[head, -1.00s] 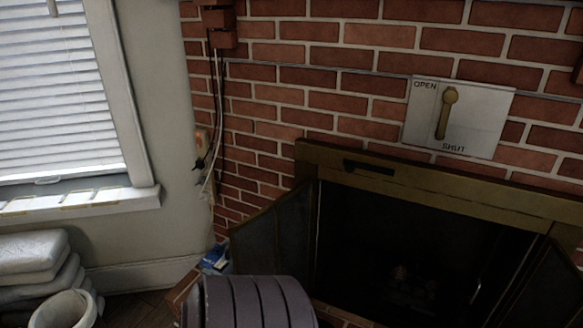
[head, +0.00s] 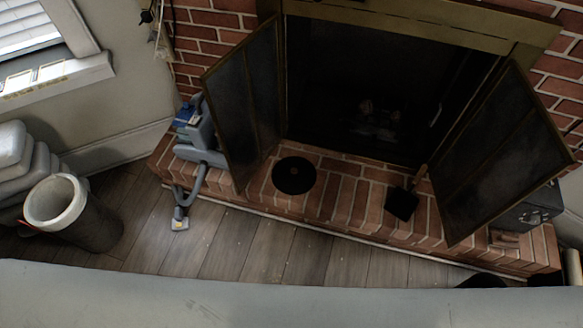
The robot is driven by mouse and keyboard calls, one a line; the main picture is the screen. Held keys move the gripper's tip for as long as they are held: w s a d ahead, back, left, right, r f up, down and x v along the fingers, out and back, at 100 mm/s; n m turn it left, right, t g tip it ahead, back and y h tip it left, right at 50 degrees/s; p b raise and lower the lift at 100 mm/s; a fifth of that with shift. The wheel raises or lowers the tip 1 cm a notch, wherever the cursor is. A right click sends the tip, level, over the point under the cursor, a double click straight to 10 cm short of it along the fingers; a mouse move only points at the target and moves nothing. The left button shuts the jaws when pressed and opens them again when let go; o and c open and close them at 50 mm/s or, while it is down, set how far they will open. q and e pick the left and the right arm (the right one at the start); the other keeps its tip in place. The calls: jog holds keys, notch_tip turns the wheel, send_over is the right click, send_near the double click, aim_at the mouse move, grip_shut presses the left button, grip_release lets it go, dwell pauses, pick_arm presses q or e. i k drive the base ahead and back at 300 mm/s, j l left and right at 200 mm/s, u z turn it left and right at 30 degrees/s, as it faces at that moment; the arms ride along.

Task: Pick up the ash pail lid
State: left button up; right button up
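A flat, round black disc with a small reddish spot at its centre, which looks like the ash pail lid (head: 294,175), lies on the brick hearth (head: 335,200) in front of the firebox. It lies between the two open fireplace doors, closer to the left one. Nothing covers it. Neither of my grippers is in the head view.
The left glass door (head: 243,105) and right glass door (head: 500,155) stand open over the hearth. A black shovel (head: 402,203) lies right of the lid. A grey vacuum (head: 203,140) stands at the hearth's left end. A white-rimmed bucket (head: 75,215) stands on the floor left.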

aim_at(292, 176)
jog(key=z, duration=2.35)
jog(key=i+j, duration=0.25)
jog(key=i+j+u, duration=0.3)
jog(key=i, duration=0.2)
jog(key=i+u, duration=0.25)
jog(key=i, duration=0.25)
jog(key=j, duration=0.05)
